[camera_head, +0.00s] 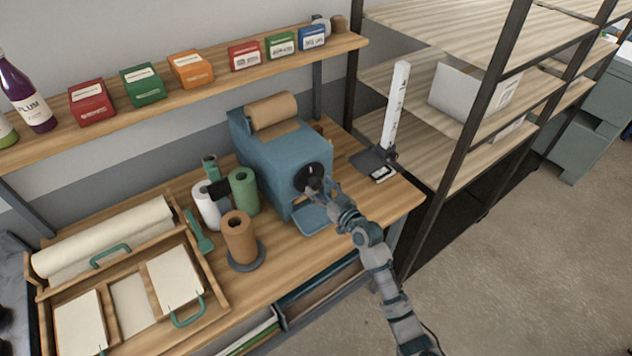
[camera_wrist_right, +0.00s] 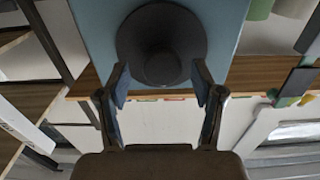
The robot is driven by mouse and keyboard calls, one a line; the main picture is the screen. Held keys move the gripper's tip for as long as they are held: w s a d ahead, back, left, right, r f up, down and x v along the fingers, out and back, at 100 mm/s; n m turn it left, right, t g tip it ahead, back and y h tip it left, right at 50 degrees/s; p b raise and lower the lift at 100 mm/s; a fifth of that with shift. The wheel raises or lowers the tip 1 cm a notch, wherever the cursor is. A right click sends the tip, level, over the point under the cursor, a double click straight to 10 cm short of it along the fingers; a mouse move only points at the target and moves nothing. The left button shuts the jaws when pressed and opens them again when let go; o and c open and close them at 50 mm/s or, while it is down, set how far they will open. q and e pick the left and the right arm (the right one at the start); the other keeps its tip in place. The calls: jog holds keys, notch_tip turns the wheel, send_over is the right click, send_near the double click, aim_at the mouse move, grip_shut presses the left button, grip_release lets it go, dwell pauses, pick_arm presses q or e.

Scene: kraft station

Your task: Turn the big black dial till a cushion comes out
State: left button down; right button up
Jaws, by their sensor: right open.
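The big black dial (camera_head: 309,177) is on the front of a blue machine (camera_head: 268,157) with a roll of brown kraft paper (camera_head: 271,110) on top. My right gripper (camera_head: 325,186) is at the dial's front, partly covering it. In the right wrist view the dial (camera_wrist_right: 161,40) lies just ahead of the open fingers (camera_wrist_right: 160,88), its knob between or slightly beyond the tips; I cannot tell if they touch it. A blue tray (camera_head: 312,219) under the dial shows no cushion, though my arm hides part of it. My left gripper is not in view.
Green (camera_head: 243,191) and brown (camera_head: 238,238) rolls stand left of the machine. A wooden paper holder (camera_head: 130,285) fills the bench's left. A white upright ruler (camera_head: 395,105) stands on a dark base at right, near the metal shelf post (camera_head: 445,200).

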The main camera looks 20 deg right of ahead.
jog(key=shift+x, duration=1.4)
jog(key=shift+a, duration=0.1)
jog(key=shift+s, duration=0.1)
jog(key=c, duration=1.1)
